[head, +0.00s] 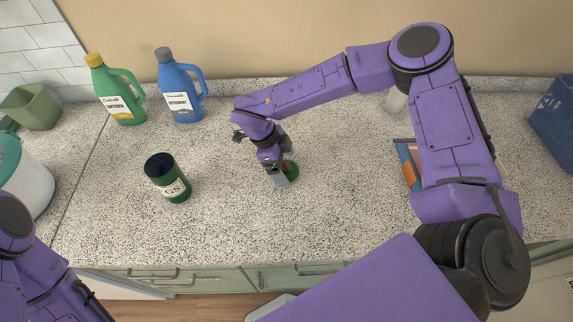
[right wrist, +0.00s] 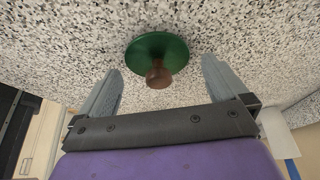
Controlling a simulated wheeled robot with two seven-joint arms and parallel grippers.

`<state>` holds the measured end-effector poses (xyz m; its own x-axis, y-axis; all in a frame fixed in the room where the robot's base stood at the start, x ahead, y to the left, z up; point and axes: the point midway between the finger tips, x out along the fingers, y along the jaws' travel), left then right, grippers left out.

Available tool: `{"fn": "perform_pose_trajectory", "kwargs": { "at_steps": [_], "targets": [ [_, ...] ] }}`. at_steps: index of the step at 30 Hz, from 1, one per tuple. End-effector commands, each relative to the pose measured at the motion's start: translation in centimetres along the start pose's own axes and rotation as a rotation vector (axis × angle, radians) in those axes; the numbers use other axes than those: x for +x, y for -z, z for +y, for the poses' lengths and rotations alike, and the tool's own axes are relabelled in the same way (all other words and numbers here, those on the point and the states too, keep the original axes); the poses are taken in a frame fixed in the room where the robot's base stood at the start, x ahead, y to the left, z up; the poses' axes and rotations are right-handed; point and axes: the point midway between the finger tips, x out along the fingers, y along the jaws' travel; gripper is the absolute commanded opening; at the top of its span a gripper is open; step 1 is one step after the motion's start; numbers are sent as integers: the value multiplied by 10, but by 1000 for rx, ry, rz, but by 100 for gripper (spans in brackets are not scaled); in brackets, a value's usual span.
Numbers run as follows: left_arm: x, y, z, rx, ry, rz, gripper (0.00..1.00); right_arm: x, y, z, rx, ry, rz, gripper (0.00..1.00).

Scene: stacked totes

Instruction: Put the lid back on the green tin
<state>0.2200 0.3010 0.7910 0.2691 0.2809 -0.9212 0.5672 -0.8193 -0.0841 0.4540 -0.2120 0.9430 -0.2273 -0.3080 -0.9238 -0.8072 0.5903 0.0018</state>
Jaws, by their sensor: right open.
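The dark green tin (head: 173,187) with a "GS" label stands upright on the speckled counter, left of centre in the head view; its top looks dark. Its green lid (head: 292,171) lies on the counter to the right of the tin, partly hidden by my right gripper (head: 284,174). In the right wrist view the lid (right wrist: 160,47) shows as a round green disc with a brown knob (right wrist: 158,75) towards me. The open fingers of my right gripper (right wrist: 160,88) stand to either side of the knob, with gaps, holding nothing. My left gripper is out of the head view.
A green bottle (head: 121,97) and a blue detergent bottle (head: 181,93) stand at the back left. A green bin (head: 33,108) and a white-and-teal container (head: 30,182) are at far left. A blue crate (head: 556,120) stands far right. The counter between tin and lid is clear.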

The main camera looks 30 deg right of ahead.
Motion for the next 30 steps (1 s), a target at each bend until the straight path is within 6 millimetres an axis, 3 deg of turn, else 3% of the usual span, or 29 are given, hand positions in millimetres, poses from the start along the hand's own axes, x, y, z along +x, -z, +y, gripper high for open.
{"fn": "perform_pose_trajectory", "kwargs": {
  "at_steps": [4,12,13,16,18,30],
  "targets": [
    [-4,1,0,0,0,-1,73,10,0,0,-1,1,0,100],
    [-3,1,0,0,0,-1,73,11,0,0,0,1,0,100],
    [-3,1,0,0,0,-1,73,11,0,0,0,1,0,97],
    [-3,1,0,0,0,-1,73,10,0,0,0,1,0,64],
    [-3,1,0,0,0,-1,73,10,0,0,0,0,0,48],
    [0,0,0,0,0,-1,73,4,2,-1,1,2,-1,48]
  ]
}}
